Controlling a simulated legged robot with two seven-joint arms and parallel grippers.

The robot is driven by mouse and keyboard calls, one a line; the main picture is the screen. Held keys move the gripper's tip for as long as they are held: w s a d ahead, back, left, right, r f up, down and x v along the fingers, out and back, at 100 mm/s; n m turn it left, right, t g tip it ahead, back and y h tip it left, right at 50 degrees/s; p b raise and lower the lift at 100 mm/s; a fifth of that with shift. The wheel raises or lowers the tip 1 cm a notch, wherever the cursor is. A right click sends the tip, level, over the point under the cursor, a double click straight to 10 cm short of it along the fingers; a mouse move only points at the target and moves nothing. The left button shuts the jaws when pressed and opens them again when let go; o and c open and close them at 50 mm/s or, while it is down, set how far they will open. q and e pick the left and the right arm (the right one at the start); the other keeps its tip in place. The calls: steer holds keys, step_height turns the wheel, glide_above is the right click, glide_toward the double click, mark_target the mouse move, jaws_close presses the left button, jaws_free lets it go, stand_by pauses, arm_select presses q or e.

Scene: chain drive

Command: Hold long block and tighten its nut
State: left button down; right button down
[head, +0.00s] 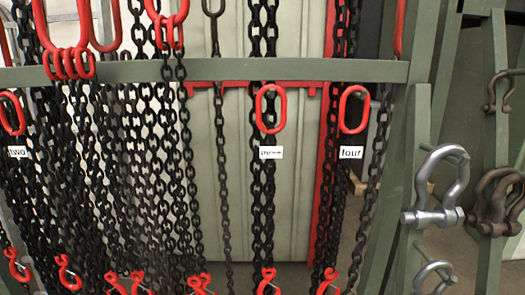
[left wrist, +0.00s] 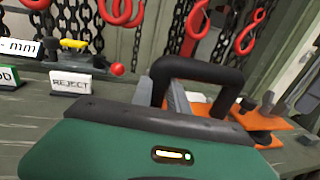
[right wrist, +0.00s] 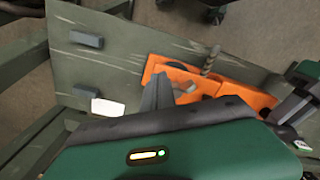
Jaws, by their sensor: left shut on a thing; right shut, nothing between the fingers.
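In the left wrist view my left gripper (left wrist: 178,98) is shut at a black arched handle (left wrist: 205,72), low over the bench. What the handle belongs to is hidden behind the gripper body. An orange piece (left wrist: 262,122) with dark upright fittings lies just right of it. In the right wrist view my right gripper (right wrist: 157,92) is shut and empty, its fingertips beside an orange piece (right wrist: 225,92) with an upright threaded-looking rod (right wrist: 211,60). I cannot tell which part is the long block or its nut. Neither gripper shows in the head view.
The grey-green bench (right wrist: 115,58) carries grey blocks (right wrist: 86,39) and a white card (right wrist: 108,107). A "REJECT" sign (left wrist: 78,83) and a red ball (left wrist: 117,69) stand left of the handle. Black chains (head: 180,150) with red hooks hang behind; shackles (head: 442,185) hang at right.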

steer(key=shift+w+a, duration=0.2)
steer(key=shift+a, duration=0.05)
stand_by(0.3)
steer(key=shift+s+a, duration=0.45)
stand_by(0.4)
steer(key=shift+s+a, duration=0.1)
steer(key=shift+a, duration=0.05)
steer(key=shift+s+a, duration=0.2)
steer(key=shift+a, duration=0.35)
steer(key=shift+a, duration=0.2)
steer(key=shift+s, duration=0.1)
step_height(320, 180, up, 6)
steer(key=shift+s, duration=0.35)
stand_by(0.4)
